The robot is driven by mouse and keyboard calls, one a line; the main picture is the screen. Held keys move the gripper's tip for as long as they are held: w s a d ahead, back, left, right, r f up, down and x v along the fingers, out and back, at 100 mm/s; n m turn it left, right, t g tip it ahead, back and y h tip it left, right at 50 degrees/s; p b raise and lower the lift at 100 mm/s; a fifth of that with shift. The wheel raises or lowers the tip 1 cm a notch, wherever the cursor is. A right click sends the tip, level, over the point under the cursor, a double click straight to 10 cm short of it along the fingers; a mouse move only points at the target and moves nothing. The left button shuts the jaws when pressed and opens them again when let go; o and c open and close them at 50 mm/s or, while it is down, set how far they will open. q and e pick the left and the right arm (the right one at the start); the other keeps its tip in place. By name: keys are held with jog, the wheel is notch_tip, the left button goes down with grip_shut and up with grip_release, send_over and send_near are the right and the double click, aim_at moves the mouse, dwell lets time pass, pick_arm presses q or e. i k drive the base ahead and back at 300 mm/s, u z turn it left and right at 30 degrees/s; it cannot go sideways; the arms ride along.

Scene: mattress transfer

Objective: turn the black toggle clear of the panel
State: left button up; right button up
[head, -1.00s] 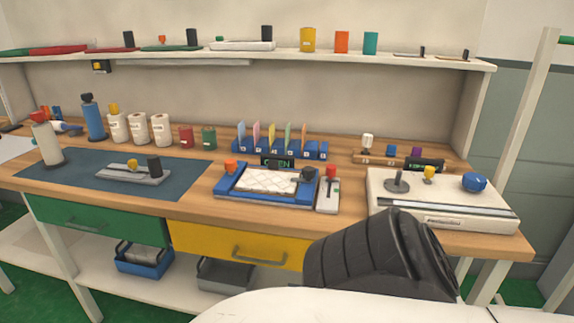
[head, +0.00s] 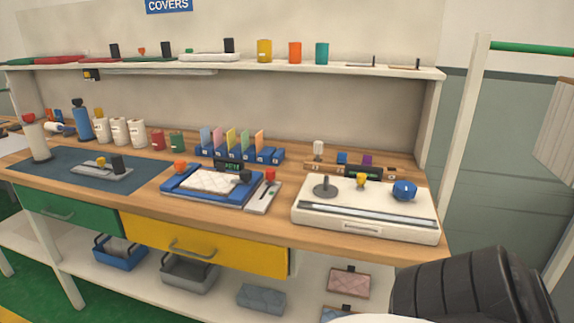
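A blue frame (head: 172,186) lies on the workbench with a white quilted panel (head: 208,180) in it. A small black toggle (head: 243,177) stands at the panel's right end and appears to overlap its edge; its exact turn is too small to tell. An orange knob (head: 180,167) sits at the frame's left corner. A small dark display (head: 230,165) with green characters stands at the back of the frame. Neither gripper's fingers show; only a black ribbed part of my arm shows at the lower right, apart from the frame.
A white device (head: 365,226) with a blue knob (head: 404,190) stands right of the frame. A narrow white unit with a red knob (head: 270,175) is beside the frame. Blue upright-card rack (head: 240,155) stands behind. The dark mat (head: 60,167) lies left. The bench's front edge is clear.

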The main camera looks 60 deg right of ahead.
aim_at(245, 174)
jog(key=z, duration=1.5)
jog(key=i, duration=0.15)
